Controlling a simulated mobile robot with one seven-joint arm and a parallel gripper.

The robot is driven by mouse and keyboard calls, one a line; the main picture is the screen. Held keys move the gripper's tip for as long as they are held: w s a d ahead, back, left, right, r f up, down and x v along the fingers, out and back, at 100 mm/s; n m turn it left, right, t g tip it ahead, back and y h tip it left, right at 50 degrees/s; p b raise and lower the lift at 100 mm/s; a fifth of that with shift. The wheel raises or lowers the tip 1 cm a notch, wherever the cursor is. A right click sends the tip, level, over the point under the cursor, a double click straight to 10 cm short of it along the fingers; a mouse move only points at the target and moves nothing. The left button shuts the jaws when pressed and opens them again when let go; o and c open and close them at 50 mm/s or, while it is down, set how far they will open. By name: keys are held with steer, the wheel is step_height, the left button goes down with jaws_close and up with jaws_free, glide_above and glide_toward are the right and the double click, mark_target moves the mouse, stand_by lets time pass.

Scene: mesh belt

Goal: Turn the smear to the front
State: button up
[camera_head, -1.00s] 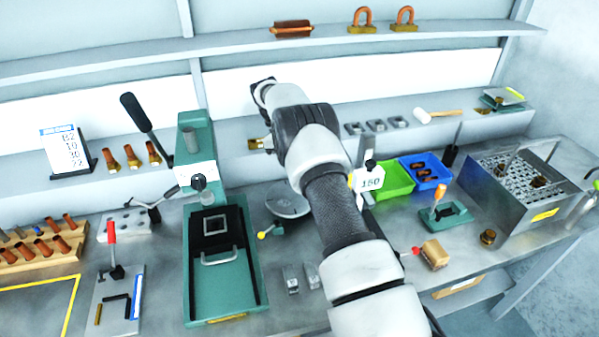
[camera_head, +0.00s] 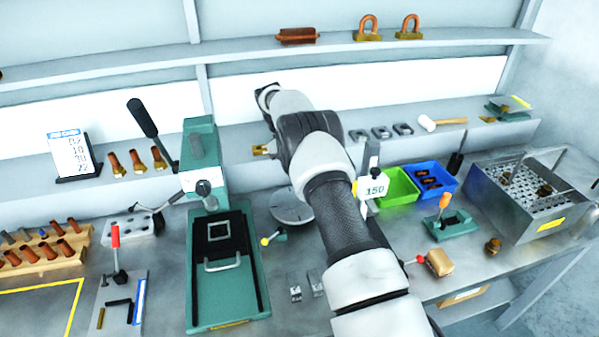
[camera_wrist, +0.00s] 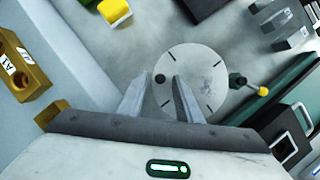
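A pale round disc (camera_wrist: 205,95) with short dark tick marks lies on the bench in the wrist view. It also shows in the head view (camera_head: 290,208), partly behind my arm. A small dark round knob or peg (camera_wrist: 160,78) is near its left rim. The head view hides my fingers behind the arm.
A yellow-tipped lever (camera_wrist: 262,91) on a dark green clamp stands beside the disc. Grey metal blocks (camera_wrist: 283,24) lie near it. The green press (camera_head: 228,310) stands left of the disc in the head view, and green (camera_head: 396,188) and blue bins stand to the right.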

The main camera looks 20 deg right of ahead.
steer(key=p+v, duration=0.3)
steer(key=v, duration=0.4)
steer(key=shift+s, duration=0.15)
stand_by(0.4)
